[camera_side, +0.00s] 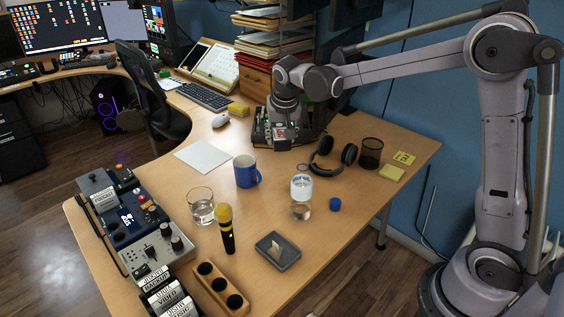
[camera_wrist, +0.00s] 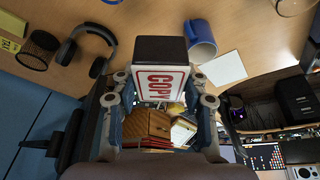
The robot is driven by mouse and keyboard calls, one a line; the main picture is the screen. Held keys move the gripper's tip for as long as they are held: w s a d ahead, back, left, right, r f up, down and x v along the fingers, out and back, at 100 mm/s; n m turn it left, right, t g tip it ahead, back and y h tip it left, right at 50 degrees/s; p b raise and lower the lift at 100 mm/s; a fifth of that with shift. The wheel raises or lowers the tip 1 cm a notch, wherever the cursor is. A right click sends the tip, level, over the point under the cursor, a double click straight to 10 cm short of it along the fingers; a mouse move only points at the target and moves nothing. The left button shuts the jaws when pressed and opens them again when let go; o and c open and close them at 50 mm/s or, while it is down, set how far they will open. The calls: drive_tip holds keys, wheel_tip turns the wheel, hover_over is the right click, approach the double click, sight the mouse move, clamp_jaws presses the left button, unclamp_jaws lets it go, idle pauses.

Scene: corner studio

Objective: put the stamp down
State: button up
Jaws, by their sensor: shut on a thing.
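The stamp is a block with a dark end (camera_wrist: 160,49) and a white label with red letters reading "COP" and part of another letter. My gripper (camera_wrist: 160,98) is shut on the stamp, one finger on each side of it in the wrist view. In the side view, my gripper (camera_side: 283,136) is at the back of the wooden desk (camera_side: 310,235), in front of a dark organizer (camera_side: 259,132). The stamp is small and dark there. I cannot tell whether it touches the desk.
Headphones (camera_side: 325,160) and a mesh cup (camera_side: 371,153) stand to the right. A white sheet (camera_side: 203,156) and a blue mug (camera_side: 246,172) are to the left and front. Bare desk lies between mug and headphones.

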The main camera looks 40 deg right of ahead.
drive_tip(key=w+a+n+y, duration=0.1)
drive_tip(key=w+a+n, duration=0.2)
drive_tip(key=a, duration=1.1)
drive_tip(key=f, duration=1.4)
drive_tip(key=d+f, duration=0.1)
drive_tip(key=f, duration=0.7)
drive_tip(key=shift+s, duration=0.2)
drive_tip(key=shift+f, duration=0.1)
drive_tip(key=o, duration=1.2)
drive_tip(key=shift+c, duration=0.2)
